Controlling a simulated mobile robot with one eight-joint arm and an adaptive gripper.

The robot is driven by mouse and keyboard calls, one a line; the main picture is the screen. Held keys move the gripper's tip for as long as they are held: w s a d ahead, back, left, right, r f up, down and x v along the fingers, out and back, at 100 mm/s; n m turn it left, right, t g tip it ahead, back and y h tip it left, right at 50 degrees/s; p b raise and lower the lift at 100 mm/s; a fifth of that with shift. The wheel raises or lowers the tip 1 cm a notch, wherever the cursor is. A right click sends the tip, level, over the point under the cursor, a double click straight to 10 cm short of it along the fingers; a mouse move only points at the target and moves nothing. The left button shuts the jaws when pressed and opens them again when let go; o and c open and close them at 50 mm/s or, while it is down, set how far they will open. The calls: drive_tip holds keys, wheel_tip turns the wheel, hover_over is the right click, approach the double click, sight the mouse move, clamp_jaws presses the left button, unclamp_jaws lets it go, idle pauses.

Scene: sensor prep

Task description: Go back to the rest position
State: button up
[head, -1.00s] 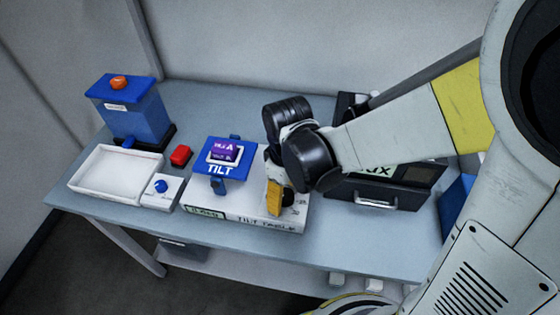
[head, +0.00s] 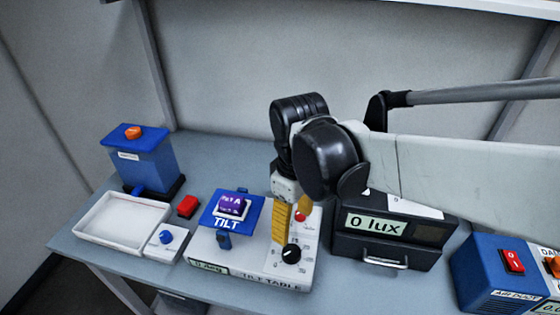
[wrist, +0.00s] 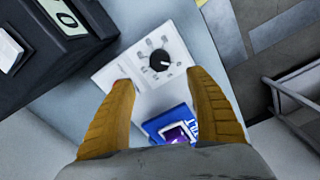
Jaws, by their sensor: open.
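My gripper (wrist: 160,108) is open and empty in the wrist view, its two yellow fingers apart above the tilt table. In the head view my gripper (head: 283,222) hangs over the right part of the white tilt table (head: 222,259). The blue tilt platform (head: 244,216) stands to its left and carries a small purple-screened sensor (head: 232,204). A black knob (head: 291,253) sits on the tilt table just below the fingers, and also shows in the wrist view (wrist: 159,60). Whether the fingertips touch anything is not clear.
A black light box (head: 395,236) reading "0 lux" stands close on the right. A blue device (head: 495,275) with a red switch is further right. A white tray (head: 122,218), a red button (head: 188,206) and a blue dispenser (head: 142,160) are on the left. The space above the table's left is free.

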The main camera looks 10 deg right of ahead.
idle(0.4)
drive_tip(key=s+d+r+m+t, duration=0.1)
drive_tip(key=s+d+m+t, duration=0.1)
drive_tip(key=d+m+t, duration=0.1)
drive_tip(key=s+d+r+m+t, duration=0.1)
drive_tip(key=d+r+m+t, duration=0.1)
drive_tip(key=d+m+t, duration=0.2)
drive_tip(key=shift+s+d+m, duration=0.35)
drive_tip(key=shift+d+m, duration=0.95)
drive_tip(key=shift+d, duration=0.9)
